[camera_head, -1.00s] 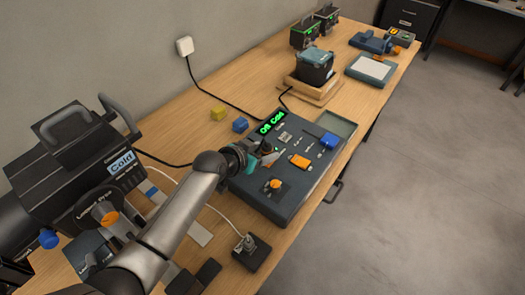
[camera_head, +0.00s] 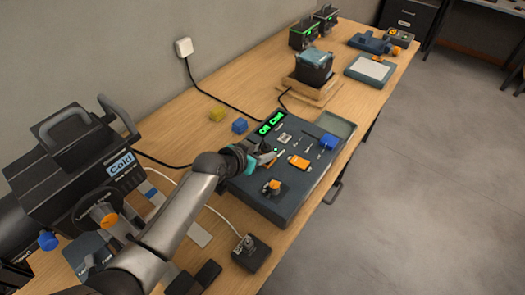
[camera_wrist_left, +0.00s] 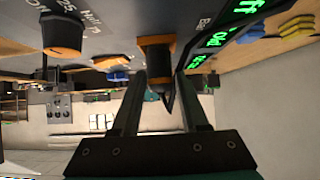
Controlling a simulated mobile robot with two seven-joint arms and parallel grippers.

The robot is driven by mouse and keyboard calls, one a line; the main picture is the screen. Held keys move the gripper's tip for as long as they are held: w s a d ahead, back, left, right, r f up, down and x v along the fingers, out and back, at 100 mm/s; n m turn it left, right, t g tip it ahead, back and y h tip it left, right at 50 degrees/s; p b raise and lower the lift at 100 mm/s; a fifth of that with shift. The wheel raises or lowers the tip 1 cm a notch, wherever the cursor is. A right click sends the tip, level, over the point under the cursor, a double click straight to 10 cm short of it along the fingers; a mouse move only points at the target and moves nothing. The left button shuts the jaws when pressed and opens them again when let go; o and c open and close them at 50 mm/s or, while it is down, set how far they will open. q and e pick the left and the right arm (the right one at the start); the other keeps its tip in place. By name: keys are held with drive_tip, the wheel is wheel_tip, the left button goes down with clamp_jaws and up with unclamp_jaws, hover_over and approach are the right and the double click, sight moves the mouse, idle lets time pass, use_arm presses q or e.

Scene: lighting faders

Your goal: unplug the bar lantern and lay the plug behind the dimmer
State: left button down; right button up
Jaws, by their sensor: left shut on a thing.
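The dimmer (camera_head: 297,192) is a dark blue-grey panel on the wooden table, with a green display (camera_head: 271,123) reading "Off" and "Cold". My left gripper (camera_head: 264,157) is over its left side. In the left wrist view the fingers (camera_wrist_left: 160,95) are shut on a dark piece with an orange collar (camera_wrist_left: 157,48), close to the panel by a "Bar" label. I cannot tell whether this is the plug, or whether it is still seated. A black lantern with a "Cold" sign (camera_head: 122,163) stands at the left. My right gripper is not in view.
A blue block (camera_head: 240,125) and a yellow block (camera_head: 217,114) lie behind the dimmer near the wall. A teal-topped dark unit (camera_head: 314,67) stands on a wooden board. A white cable runs to a dark socket box (camera_head: 251,253) in front.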

sight(262, 151)
use_arm(q)
drive_tip(key=shift+r, duration=0.25)
drive_tip(key=shift+r+p, duration=2.25)
drive_tip(key=shift+p, duration=0.1)
